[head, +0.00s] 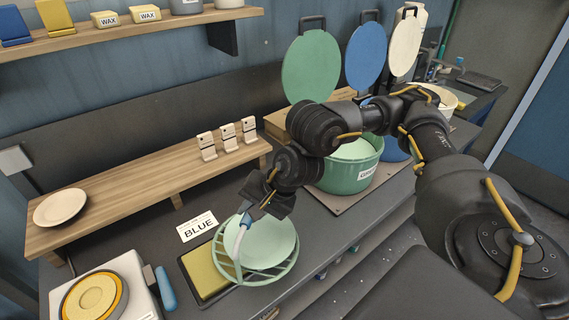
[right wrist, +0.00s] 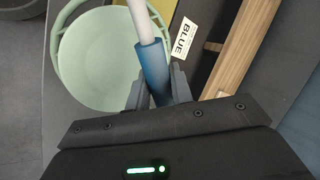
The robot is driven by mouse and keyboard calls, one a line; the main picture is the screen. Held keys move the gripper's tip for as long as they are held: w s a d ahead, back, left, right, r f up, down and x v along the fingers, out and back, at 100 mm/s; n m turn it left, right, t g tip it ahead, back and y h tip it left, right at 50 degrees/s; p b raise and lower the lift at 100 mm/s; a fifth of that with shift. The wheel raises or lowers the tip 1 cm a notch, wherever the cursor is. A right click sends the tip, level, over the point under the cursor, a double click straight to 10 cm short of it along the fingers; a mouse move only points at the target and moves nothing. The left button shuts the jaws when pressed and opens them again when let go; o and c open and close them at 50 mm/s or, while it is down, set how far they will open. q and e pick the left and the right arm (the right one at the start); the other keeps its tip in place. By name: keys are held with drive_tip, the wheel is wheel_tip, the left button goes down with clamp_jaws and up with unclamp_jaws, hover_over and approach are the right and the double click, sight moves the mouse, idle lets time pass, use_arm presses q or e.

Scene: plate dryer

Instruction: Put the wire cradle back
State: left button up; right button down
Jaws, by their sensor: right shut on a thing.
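The wire cradle (head: 284,268) is a pale green round frame with open slats, holding a pale green plate (head: 270,243). Its white handle with a blue grip rises on the left. My right gripper (head: 257,210) is shut on that blue grip; in the right wrist view the gripper (right wrist: 158,88) has the blue grip (right wrist: 154,70) between its fingers. The cradle (right wrist: 58,48) and plate (right wrist: 105,60) lie beyond the fingers there. The cradle is over the front of the counter, beside a yellow pad; I cannot tell whether it touches the counter. My left gripper is out of view.
A yellow pad (head: 203,272) and a card reading BLUE (head: 198,227) lie beside the cradle. A green pot (head: 352,173) with raised lid (head: 311,67) stands behind, with blue and white lids further right. A wooden shelf (head: 120,205) holds a cream plate (head: 61,207).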

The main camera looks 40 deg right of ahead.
drive_tip(key=w+d+m+h+b, duration=0.1)
drive_tip(key=w+d+m, duration=0.1)
drive_tip(key=d, duration=0.6)
drive_tip(key=w+d+r+m+t+h+b, duration=0.1)
drive_tip(key=w+d+m+b, duration=0.1)
drive_tip(key=d, duration=0.5)
drive_tip(key=shift+w+d+r+m+h, duration=0.25)
drive_tip(key=shift+w+d+m+h, duration=0.15)
drive_tip(key=shift+w+m, duration=0.4)
wheel_tip(320, 180, down, 7)
drive_tip(key=b, duration=0.6)
drive_tip(key=shift+r, duration=0.2)
drive_tip(key=shift+a+f+b, duration=0.1)
drive_tip(key=shift+f+b, duration=0.15)
drive_tip(key=shift+b, duration=0.05)
drive_tip(key=c, duration=1.1)
unclamp_jaws()
drive_tip(key=shift+c, duration=0.2)
